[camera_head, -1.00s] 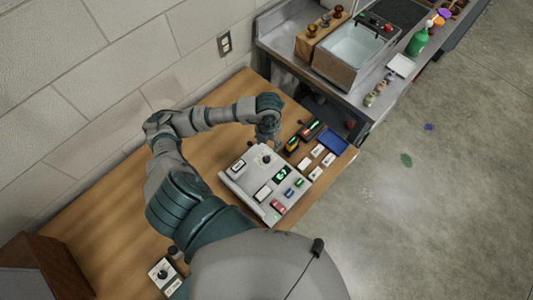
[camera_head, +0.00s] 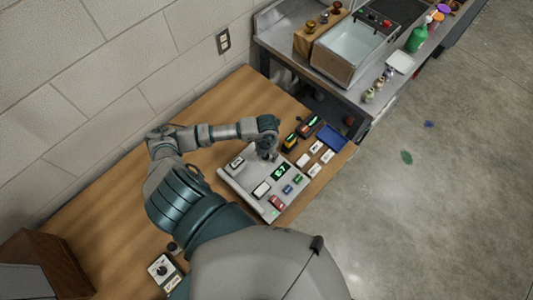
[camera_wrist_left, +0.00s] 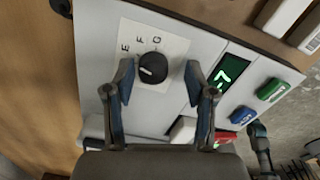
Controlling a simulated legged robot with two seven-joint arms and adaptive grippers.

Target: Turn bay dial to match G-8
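The grey-white bay panel (camera_head: 246,184) lies on the wooden table, with a lit green display (camera_head: 282,170). The display (camera_wrist_left: 230,78) shows in the wrist view, partly covered by a finger; a 7 is readable there. The black round bay dial (camera_wrist_left: 152,67) has a pale pointer mark and sits on a white plate with letters E, F and G. My left gripper (camera_wrist_left: 160,84) is open, its fingers apart on either side of the dial's near edge; contact is unclear. In the head view my left gripper (camera_head: 267,153) is over the dial and hides most of it.
The panel carries green (camera_wrist_left: 272,90), blue (camera_wrist_left: 243,115) and red (camera_wrist_left: 224,138) buttons close to the right finger. White labelled blocks (camera_head: 315,170) and a blue tray (camera_head: 332,138) lie beyond it. A small dial box (camera_head: 162,270) stands at the table's near end.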

